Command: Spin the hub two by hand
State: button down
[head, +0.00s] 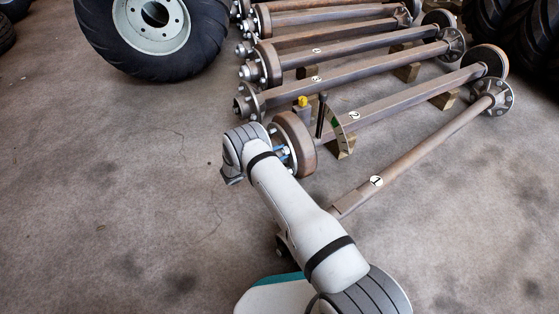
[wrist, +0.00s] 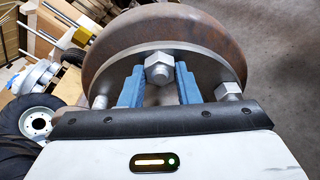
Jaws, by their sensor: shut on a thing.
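Axle two (head: 385,103) carries a round label with a 2 and lies on wooden blocks. Hub two is the rusty drum (head: 298,140) with a studded face at the axle's near left end. In the wrist view, the hub face (wrist: 215,62) fills the top middle, with the rusty drum (wrist: 190,25) behind it. My gripper (wrist: 160,76) has its two blue fingers on either side of a stud nut (wrist: 159,62) and is shut on it. Other studs (wrist: 228,90) show to the sides. In the head view, my wrist partly covers the hub's face.
Axle one (head: 420,150) lies close on the right, its near end behind my arm. More axles (head: 350,70) lie beyond axle two. A green curved gauge with a dark upright handle (head: 321,115) stands by the hub. A large tyre (head: 150,30) is at upper left. The left floor is clear.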

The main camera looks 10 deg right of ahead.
jog(key=shift+w+r+n+b, duration=0.35)
jog(key=shift+w+r+n, duration=0.05)
jog(key=shift+w+n, duration=0.2)
jog(key=c, duration=1.1)
grip_release()
jog(key=shift+a, duration=0.1)
jog(key=shift+s, duration=0.1)
jog(key=shift+p+v, duration=1.3)
jog(key=shift+v, duration=2.55)
